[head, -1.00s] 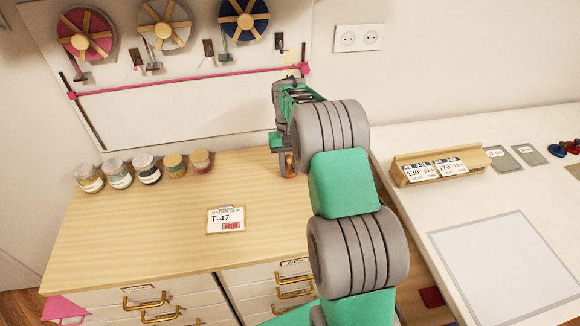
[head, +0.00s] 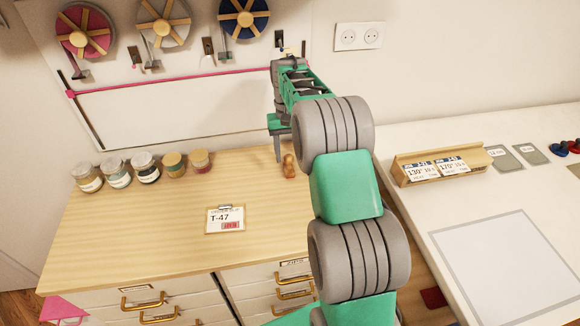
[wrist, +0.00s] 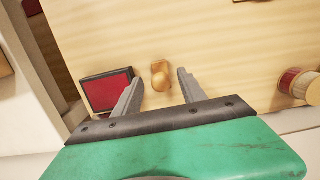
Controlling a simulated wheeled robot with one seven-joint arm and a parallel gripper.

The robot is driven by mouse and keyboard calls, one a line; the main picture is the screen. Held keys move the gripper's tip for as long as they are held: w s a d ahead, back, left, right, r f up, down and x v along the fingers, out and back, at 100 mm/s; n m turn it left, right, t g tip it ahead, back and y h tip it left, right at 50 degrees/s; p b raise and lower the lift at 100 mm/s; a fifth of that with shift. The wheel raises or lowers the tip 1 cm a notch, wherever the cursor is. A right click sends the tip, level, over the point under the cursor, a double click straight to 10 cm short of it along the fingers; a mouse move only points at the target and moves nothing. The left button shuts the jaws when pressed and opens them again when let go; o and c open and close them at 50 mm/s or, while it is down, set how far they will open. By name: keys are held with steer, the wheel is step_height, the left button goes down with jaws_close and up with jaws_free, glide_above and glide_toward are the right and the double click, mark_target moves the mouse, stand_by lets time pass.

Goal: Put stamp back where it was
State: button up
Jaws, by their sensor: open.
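The stamp (head: 289,166), a small wooden piece with a rounded knob, stands on the wooden tabletop near its back right part. In the wrist view the stamp (wrist: 159,75) lies between and just beyond my open fingertips, with nothing gripped. My gripper (wrist: 157,85) is open; in the head view my gripper (head: 279,148) is at the stamp's upper left, partly hidden by my arm. A red ink pad (wrist: 107,92) in a dark case lies beside the stamp, close to one finger; it is hidden in the head view.
Several jars (head: 145,167) stand along the back left of the wooden table (head: 150,230). A T-47 clipboard card (head: 225,219) lies near the middle. A white table (head: 440,220) with a card holder (head: 438,165) is at the right. The wood around the card is clear.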

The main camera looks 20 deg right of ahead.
mark_target(287, 156)
steer(key=r, duration=0.7)
steer(key=shift+w+a+r, duration=0.2)
steer(key=shift+w, duration=0.05)
steer(key=s+a+r+n+t, duration=0.1)
steer(key=s+a+r+t, duration=0.1)
steer(key=s+a+r, duration=0.5)
steer(key=s+a+f+t, duration=0.1)
steer(key=s+a+f, duration=0.1)
steer(key=s, duration=0.6)
steer(key=s+a+f+n+t, duration=0.1)
steer(key=s+a+f+t, duration=0.1)
steer(key=s+f, duration=0.3)
steer(key=s, duration=0.4)
steer(key=shift+a+f, duration=0.25)
steer(key=shift+a, duration=0.05)
steer(key=shift+s, duration=0.15)
